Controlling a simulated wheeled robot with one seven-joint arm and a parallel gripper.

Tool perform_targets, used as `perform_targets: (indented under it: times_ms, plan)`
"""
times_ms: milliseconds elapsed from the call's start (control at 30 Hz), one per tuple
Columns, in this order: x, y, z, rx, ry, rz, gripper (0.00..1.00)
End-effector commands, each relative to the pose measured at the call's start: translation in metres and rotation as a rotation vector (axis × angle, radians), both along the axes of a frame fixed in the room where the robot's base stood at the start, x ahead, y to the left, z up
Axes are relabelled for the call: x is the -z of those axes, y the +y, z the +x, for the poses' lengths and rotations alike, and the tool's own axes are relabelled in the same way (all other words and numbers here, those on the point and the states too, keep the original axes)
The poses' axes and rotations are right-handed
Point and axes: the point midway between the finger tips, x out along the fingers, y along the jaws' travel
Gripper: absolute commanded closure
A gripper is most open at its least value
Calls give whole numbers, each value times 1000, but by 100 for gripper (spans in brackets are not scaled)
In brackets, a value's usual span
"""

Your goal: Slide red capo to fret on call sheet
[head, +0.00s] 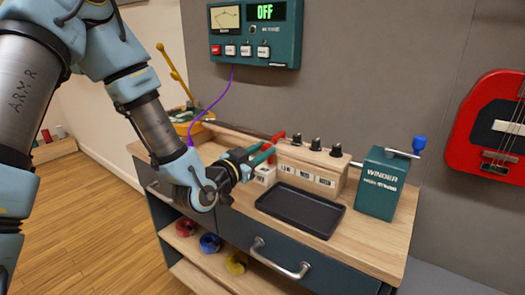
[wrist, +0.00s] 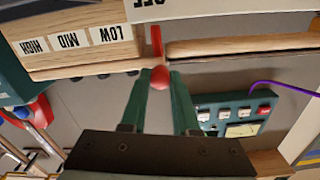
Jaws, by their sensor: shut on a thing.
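In the wrist view my gripper (wrist: 160,80) is closed around the rounded end. I cannot make out a call sheet.
A black tray (head: 300,209) lies in front of the knob box (head: 318,160). A green winder (head: 380,183) with a blue-knobbed crank stands at the right. A green wall panel (head: 255,35) reads OFF. A red guitar (head: 490,125) hangs at right.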

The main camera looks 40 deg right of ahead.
Motion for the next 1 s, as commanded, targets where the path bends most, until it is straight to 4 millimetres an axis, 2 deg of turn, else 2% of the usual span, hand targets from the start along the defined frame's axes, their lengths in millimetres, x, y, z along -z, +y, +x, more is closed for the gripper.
perform_targets:
  times_ms: [767,867,1000]
  plan:
    - [0,1,2,-1,-1,0,100]
    - [2,4,16,-5,-3,-2,100]
    - [2,13,48,-6,-5,-2,100]
